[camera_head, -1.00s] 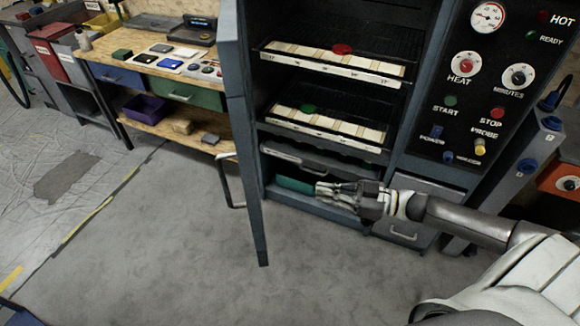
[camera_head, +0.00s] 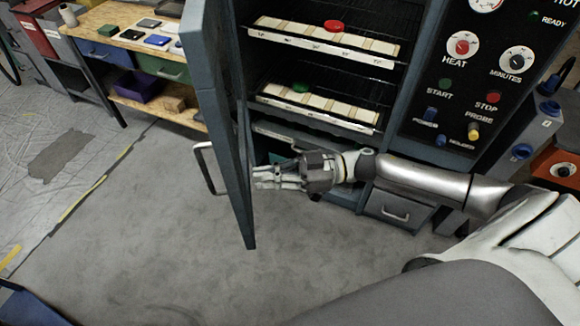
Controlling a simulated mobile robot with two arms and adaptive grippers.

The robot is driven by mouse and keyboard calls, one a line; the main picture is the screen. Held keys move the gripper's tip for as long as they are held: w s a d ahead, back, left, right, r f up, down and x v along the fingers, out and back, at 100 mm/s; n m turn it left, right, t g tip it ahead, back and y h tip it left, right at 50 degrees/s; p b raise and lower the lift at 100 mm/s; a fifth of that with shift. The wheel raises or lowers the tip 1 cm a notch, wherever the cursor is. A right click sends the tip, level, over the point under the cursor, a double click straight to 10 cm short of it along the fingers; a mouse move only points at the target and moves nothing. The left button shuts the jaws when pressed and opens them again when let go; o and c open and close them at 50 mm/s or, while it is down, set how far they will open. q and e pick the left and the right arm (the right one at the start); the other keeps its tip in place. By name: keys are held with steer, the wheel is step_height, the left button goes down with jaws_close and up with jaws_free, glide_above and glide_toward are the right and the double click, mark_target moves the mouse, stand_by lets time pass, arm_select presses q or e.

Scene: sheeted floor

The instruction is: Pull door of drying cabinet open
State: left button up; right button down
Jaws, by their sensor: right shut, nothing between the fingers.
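The drying cabinet's grey-blue door (camera_head: 217,110) stands open, swung out on the left of the cabinet and seen nearly edge-on. Its bar handle (camera_head: 207,168) shows on the door's far left side. Inside the cabinet are racks with pale strips (camera_head: 320,108), one with a red disc (camera_head: 334,26) and one with a green disc (camera_head: 300,87). My right gripper (camera_head: 258,178) is shut and empty. It is in front of the lower cabinet opening, close to the inner face of the door. I cannot tell whether the fingertips touch the door. My left gripper is out of view.
The control panel (camera_head: 480,70) with knobs and buttons is right of the opening. A small drawer (camera_head: 392,210) is below it. A workbench (camera_head: 125,45) with several items stands at the back left. Grey floor (camera_head: 150,225) is clear in front and left of the door.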

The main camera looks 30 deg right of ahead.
mark_target(239, 181)
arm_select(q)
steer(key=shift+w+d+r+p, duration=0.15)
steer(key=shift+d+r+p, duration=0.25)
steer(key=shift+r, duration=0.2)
arm_select(e)
steer(key=shift+x, duration=1.5)
